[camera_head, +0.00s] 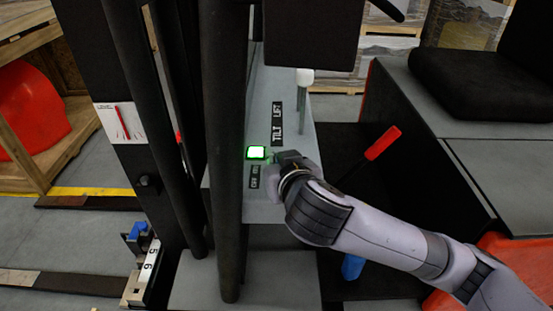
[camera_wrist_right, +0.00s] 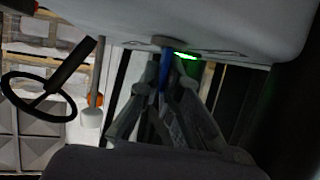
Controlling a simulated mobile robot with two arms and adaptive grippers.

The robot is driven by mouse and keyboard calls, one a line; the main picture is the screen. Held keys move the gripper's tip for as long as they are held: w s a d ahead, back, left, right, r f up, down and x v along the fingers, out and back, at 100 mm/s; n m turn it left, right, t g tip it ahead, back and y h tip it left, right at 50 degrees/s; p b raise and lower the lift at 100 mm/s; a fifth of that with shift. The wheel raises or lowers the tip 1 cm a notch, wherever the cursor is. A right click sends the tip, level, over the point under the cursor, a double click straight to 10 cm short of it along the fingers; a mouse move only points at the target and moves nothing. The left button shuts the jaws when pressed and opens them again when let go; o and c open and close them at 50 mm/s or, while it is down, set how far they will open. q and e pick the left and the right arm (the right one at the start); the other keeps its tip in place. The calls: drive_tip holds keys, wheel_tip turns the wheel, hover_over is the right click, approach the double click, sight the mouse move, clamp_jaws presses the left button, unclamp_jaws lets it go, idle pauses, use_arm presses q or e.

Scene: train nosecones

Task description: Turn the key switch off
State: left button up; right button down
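The key switch shows in the right wrist view as a blue key (camera_wrist_right: 164,72) under a round grey base on the underside of the panel. My right gripper (camera_wrist_right: 165,78) has its two fingers drawn close together on either side of the key, and they appear to grip it. In the head view my right gripper (camera_head: 274,159) reaches the panel (camera_head: 265,211) from the right, beside a lit green display (camera_head: 256,153); there the gripper hides the key. The green glow also shows in the wrist view (camera_wrist_right: 186,55), just behind the fingertips. My left gripper is not in view.
A white-knobbed lever (camera_head: 304,80) stands on the panel near the TILT and LIFT labels. Black posts (camera_head: 226,150) rise to its left. A red-handled lever (camera_head: 383,143) and a black seat (camera_head: 487,82) are on the right. A steering wheel (camera_wrist_right: 38,97) shows in the wrist view.

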idle(0.6)
drive_tip(key=n+g+y+p, duration=0.1)
drive_tip(key=n+y+p, duration=0.1)
drive_tip(key=n+g+y+p, duration=0.1)
drive_tip(key=n+y+p, duration=0.2)
drive_tip(key=shift+w+d+r+g, duration=0.1)
drive_tip(key=shift+d+r+g, duration=0.1)
drive_tip(key=shift+g, duration=0.2)
drive_tip(key=shift+a+n+g+y+p, duration=0.1)
drive_tip(key=shift+n+g+y+p, duration=0.4)
drive_tip(key=shift+n+y+p, duration=0.15)
drive_tip(key=shift+f+n+g+y, duration=0.15)
drive_tip(key=shift+n+g+y, duration=0.5)
drive_tip(key=shift+n, duration=0.1)
drive_tip(key=shift+f+n+g+y+b, duration=0.1)
drive_tip(key=shift+n+g+y+b, duration=0.2)
drive_tip(key=shift+n+g+b, duration=0.25)
drive_tip(key=n+g+y+b, duration=0.1)
drive_tip(key=n+g+b, duration=0.1)
drive_tip(key=b, duration=0.1)
drive_tip(key=n+g+b, duration=0.2)
drive_tip(key=b, duration=0.1)
drive_tip(key=shift+a+f+y, duration=0.1)
drive_tip(key=shift+f+y, duration=0.05)
drive_tip(key=shift+y, duration=0.25)
drive_tip(key=shift+n+g+b, duration=1.05)
drive_tip(key=shift+g+b, duration=0.15)
drive_tip(key=shift+g, duration=0.2)
